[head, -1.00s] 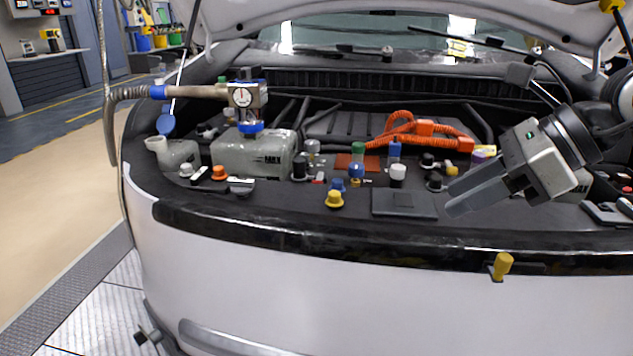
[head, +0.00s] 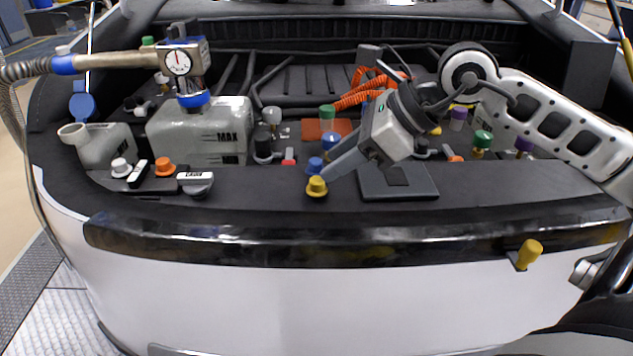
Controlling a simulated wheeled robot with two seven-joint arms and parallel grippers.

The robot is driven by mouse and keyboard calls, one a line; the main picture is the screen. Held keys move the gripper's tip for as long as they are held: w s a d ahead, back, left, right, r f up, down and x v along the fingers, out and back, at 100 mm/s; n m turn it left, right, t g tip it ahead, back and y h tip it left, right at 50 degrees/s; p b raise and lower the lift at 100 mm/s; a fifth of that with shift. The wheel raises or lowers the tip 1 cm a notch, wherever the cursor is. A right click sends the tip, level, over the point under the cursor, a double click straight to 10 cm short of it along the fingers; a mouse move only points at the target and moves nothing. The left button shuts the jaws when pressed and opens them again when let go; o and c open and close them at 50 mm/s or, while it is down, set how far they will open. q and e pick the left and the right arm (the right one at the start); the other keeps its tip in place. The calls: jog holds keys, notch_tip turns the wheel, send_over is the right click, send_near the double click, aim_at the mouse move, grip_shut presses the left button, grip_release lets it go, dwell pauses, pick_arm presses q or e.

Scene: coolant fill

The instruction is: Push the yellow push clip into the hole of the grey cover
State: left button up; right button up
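The yellow push clip (head: 317,187) stands upright on the dark front ledge of the engine bay, near the middle. A flat dark grey cover (head: 425,186) lies on the ledge to its right. I cannot make out its hole from here. My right gripper (head: 332,164) reaches in from the right, over the left part of the cover. Its two fingers look apart and empty, and their tips point down and left to just beside the clip. I cannot tell whether they touch it. My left gripper is not in view.
A grey coolant tank (head: 205,135) with a gauge (head: 178,63) stands at the left. An orange cap (head: 165,167) sits before it. A yellow handle (head: 529,252) sticks out of the front trim at the right.

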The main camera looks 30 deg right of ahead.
aim_at(317, 179)
jog(key=shift+d+f+p+x, duration=0.15)
jog(key=shift+p+x, duration=0.2)
jog(key=shift+x, duration=1.25)
jog(key=shift+d+f+p+x, duration=0.1)
jog(key=shift+d+p+x, duration=0.15)
jog(key=shift+x, duration=1.3)
jog(key=shift+c, duration=0.3)
jog(key=shift+s+f, duration=0.1)
grip_shut()
